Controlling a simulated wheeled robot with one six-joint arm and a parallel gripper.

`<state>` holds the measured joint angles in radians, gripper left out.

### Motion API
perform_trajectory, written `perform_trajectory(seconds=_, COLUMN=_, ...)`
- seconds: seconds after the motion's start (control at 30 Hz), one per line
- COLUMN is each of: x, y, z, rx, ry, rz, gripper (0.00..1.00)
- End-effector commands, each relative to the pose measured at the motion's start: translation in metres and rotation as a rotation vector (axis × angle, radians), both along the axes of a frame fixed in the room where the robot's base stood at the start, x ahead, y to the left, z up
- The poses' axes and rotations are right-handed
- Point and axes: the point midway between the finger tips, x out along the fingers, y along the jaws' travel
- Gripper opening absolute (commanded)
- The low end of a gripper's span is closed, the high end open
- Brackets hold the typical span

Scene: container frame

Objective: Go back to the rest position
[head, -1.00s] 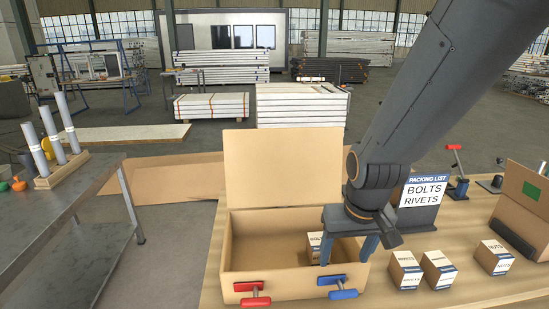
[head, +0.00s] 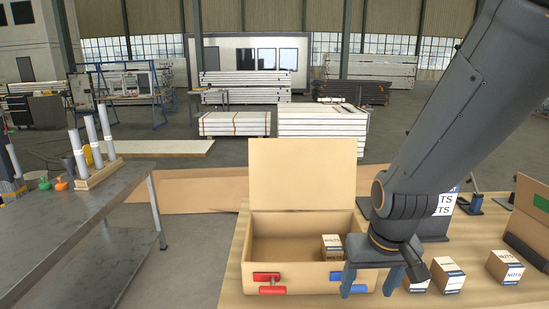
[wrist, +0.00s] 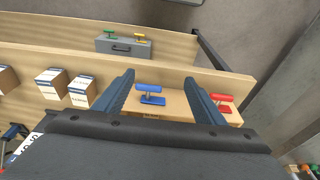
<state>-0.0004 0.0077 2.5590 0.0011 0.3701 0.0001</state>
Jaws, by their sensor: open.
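My gripper (head: 383,280) is open with nothing between its fingers. In the head view it hangs over the front right corner of the open cardboard box (head: 305,282). In the wrist view (wrist: 160,80) its two fingers stand apart, with a blue clamp handle (wrist: 151,94) showing between them. A small labelled carton (head: 332,246) sits inside the box at its right side. My arm hides part of the packing list sign (head: 442,205).
Labelled cartons stand on the table right of the box, including one marked NUTS (head: 505,267). A red clamp (head: 268,283) and a blue clamp (head: 342,279) are on the box's front. A metal bench (head: 75,215) with upright tubes stands left. An open carton (head: 528,215) stands far right.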

Motion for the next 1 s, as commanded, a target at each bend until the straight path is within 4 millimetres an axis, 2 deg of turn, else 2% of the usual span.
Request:
perform_trajectory(seconds=0.6, x=0.001, y=0.001, z=-0.074, rx=0.001, ry=0.075, rz=0.0, gripper=0.64)
perform_trajectory(seconds=1.0, x=0.0, y=0.001, z=-0.075, rx=0.001, ry=0.08, rz=0.0, gripper=0.64)
